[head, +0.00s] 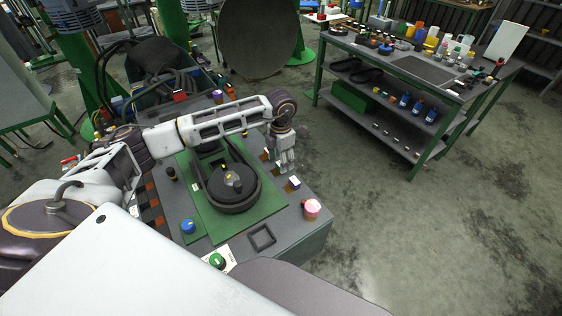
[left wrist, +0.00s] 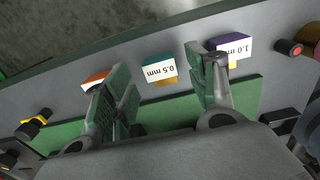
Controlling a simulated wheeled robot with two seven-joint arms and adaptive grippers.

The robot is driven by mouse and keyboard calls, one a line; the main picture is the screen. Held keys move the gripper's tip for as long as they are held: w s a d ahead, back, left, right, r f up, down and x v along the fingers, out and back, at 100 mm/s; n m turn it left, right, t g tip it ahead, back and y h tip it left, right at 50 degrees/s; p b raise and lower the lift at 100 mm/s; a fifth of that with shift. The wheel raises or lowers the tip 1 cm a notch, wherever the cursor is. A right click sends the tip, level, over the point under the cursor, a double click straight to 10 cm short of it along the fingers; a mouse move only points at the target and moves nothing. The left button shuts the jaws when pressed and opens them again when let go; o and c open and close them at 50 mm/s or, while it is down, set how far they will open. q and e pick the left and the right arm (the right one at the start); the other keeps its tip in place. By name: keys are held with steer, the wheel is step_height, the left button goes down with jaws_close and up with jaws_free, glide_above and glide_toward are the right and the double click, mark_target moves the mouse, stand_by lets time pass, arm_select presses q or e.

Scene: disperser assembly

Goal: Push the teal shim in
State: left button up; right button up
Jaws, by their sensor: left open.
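The teal shim (left wrist: 159,68), with a white "0.5 mm" label and a yellowish part below it, is at the panel edge in the left wrist view. My left gripper (left wrist: 163,80) is open, its two green-padded fingers on either side of the teal shim in the picture. No contact with the shim shows. In the head view the left gripper (head: 285,162) points down over the right side of the machine top, and it largely hides the teal shim there.
A purple "1.0 mm" shim (left wrist: 230,46) is behind the right finger and an orange shim (left wrist: 95,81) beside the left finger. The round black housing (head: 233,182) sits on the green plate (head: 203,222). A pink-topped knob (head: 311,207) stands near the corner.

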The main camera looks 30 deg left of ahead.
arm_select(q)
steer(key=shift+f, duration=1)
jaws_close()
